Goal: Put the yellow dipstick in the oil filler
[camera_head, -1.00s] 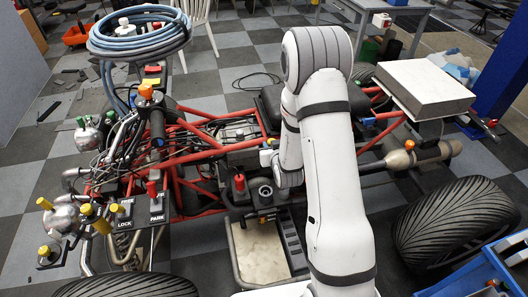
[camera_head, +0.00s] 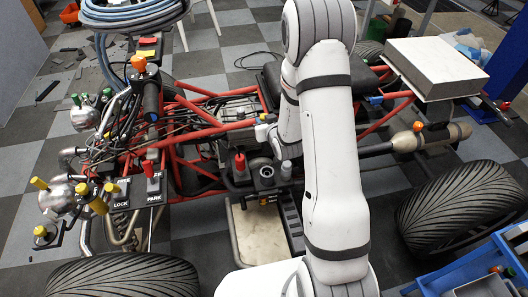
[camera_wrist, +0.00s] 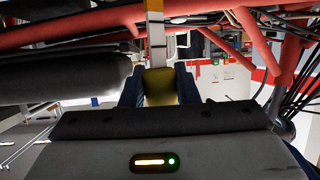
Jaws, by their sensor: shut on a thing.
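In the wrist view, my gripper (camera_wrist: 158,88) has two blue fingers shut on the yellow grip of the dipstick (camera_wrist: 158,84). A thin pale, yellowish strip with dark marks runs up from this grip in the picture. In the head view, my white arm reaches over the vehicle and hides my gripper and the dipstick. What looks like the oil filler is a round opening (camera_head: 266,172) in a black block just left of my arm, beside a grey cylinder (camera_head: 286,168). I cannot tell how far the dipstick is from it.
The red tube frame (camera_head: 210,130) surrounds the block. Levers, a red knob (camera_head: 240,164) and several yellow-capped fittings crowd the left side. A pale tray (camera_head: 262,232) lies below the block. A white box (camera_head: 436,68) sits at the right, above a large tyre (camera_head: 462,210).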

